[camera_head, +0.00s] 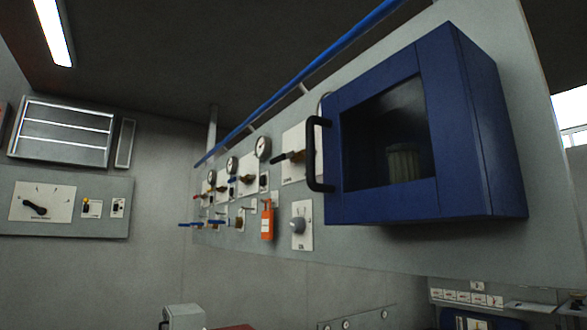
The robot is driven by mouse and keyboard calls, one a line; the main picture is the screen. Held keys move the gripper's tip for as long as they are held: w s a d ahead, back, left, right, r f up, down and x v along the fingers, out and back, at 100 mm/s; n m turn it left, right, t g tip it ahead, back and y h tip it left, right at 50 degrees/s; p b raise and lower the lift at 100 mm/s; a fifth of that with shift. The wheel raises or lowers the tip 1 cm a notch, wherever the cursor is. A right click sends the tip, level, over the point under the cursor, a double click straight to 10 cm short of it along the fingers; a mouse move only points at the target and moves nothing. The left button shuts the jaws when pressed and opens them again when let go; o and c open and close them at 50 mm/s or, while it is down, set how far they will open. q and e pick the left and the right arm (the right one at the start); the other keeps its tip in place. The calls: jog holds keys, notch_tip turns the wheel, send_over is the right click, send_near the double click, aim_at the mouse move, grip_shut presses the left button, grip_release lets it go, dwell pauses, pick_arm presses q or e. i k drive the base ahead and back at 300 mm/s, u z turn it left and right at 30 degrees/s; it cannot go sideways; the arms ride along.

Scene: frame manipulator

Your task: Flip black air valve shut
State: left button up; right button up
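In the head view, a valve with a black lever (290,156) sits on a white plate on the grey wall panel, just left of the blue cabinet. Its lever lies roughly level, pointing left, with a brass-coloured body behind it. A second, smaller valve (246,179) with a brass-coloured body and a dark lever is further left on the same panel. Which one is the air valve cannot be read from any label. Neither of my grippers shows in this view.
A blue cabinet (473,120) with a dark window and black handle (314,155) juts out on the right. Several gauges, blue-handled valves, an orange tag (267,220) and a grey knob (298,226) share the panel. A rotary switch (34,207) is on the left wall.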

aim_at(284, 157)
jog(key=u, duration=0.65)
jog(key=k, duration=0.6)
jog(key=u, duration=0.65)
jog(key=i, duration=1.2)
jog(key=z, duration=0.95)
jog(key=i, duration=0.8)
jog(key=z, duration=0.85)
